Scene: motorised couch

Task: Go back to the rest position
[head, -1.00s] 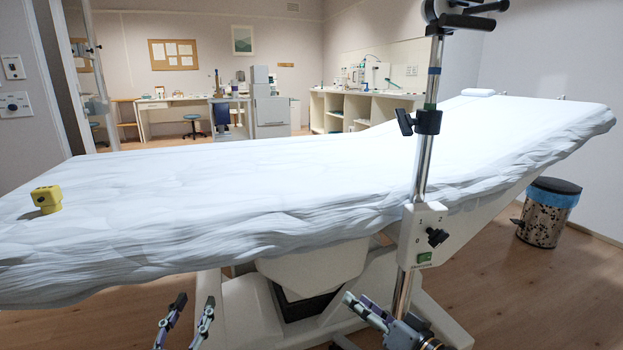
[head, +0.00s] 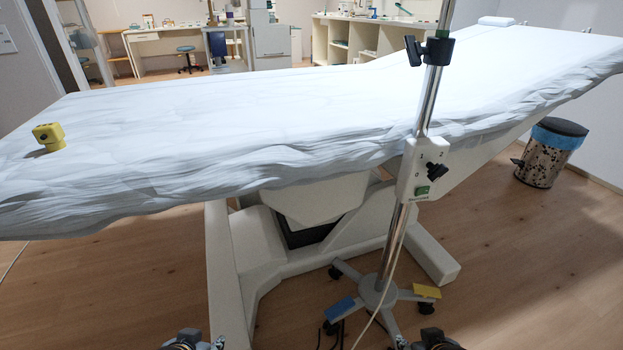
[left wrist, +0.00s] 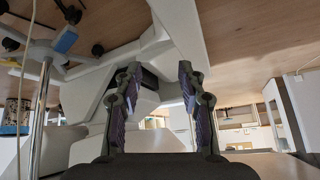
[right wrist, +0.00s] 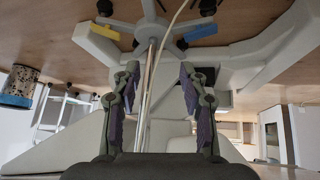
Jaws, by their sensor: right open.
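My left gripper (left wrist: 158,78) is open and empty in the left wrist view, its two fingers well apart. My right gripper (right wrist: 158,78) is open and empty in the right wrist view. In the head view only small parts of my two arms show at the bottom edge, in front of the couch and apart from each other; the fingers are out of that picture. The couch (head: 230,115) has a white sheet and a raised back end at the right.
A pole stand (head: 395,240) with a control box (head: 422,170) stands before the couch. Its wheeled base (head: 376,294) is on the floor. A yellow block (head: 48,137) sits on the couch's left end. A bin (head: 549,155) stands at right. Floor at lower right is clear.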

